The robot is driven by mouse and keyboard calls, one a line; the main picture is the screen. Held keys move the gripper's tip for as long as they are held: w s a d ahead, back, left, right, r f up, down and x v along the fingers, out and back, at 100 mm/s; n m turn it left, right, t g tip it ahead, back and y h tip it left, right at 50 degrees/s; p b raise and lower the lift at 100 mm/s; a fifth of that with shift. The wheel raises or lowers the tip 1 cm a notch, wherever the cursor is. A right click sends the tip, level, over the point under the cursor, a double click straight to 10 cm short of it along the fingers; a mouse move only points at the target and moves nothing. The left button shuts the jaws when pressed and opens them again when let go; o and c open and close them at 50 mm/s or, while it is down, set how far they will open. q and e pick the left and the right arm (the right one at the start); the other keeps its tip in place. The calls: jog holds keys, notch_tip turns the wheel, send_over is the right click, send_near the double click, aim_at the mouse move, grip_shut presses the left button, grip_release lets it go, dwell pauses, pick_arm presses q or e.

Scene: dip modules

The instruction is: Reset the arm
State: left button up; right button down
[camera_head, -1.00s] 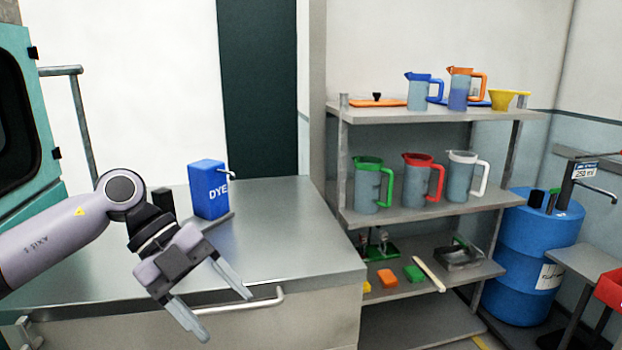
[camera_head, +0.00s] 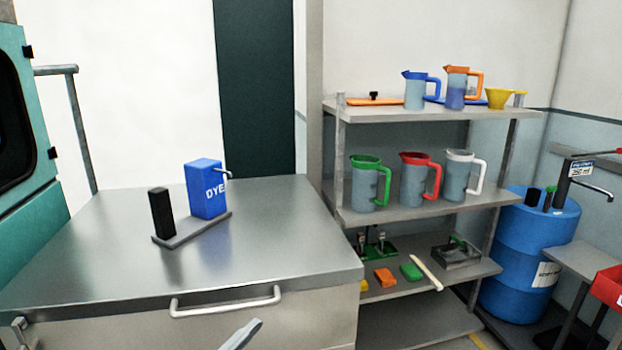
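Only one fingertip of my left gripper (camera_head: 241,335) shows, at the bottom edge in front of the metal counter (camera_head: 120,270). The rest of this gripper is below the picture, so its opening is hidden. Nothing shows held at the visible tip. My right gripper is out of view. A blue dye dispenser (camera_head: 206,188) with a spout and a black post (camera_head: 161,213) stand on a small grey base on the counter, clear of the gripper.
A metal shelf (camera_head: 440,115) at the right holds pitchers, a yellow funnel (camera_head: 499,97) and small coloured blocks. A blue drum (camera_head: 525,255) stands beyond it. A bar handle (camera_head: 225,306) juts from the counter front. The counter's right part is bare.

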pick_arm(q)
jog(key=s+a+f+n+g+y, duration=0.1)
jog(key=s+a+f+n+y, duration=0.2)
jog(key=f, duration=0.5)
jog(key=s+a+f+n+g+y, duration=0.2)
jog(key=s+a+f+n+y, duration=0.1)
jog(key=s+a+f+y, duration=0.3)
jog(key=s+a+f+n+g+y, duration=0.2)
jog(key=s+f, duration=0.5)
jog(key=f, duration=0.4)
jog(key=shift+s+a+f+n+y, duration=0.15)
jog(key=shift+a+n+y, duration=0.75)
jog(key=shift+a+y, duration=0.3)
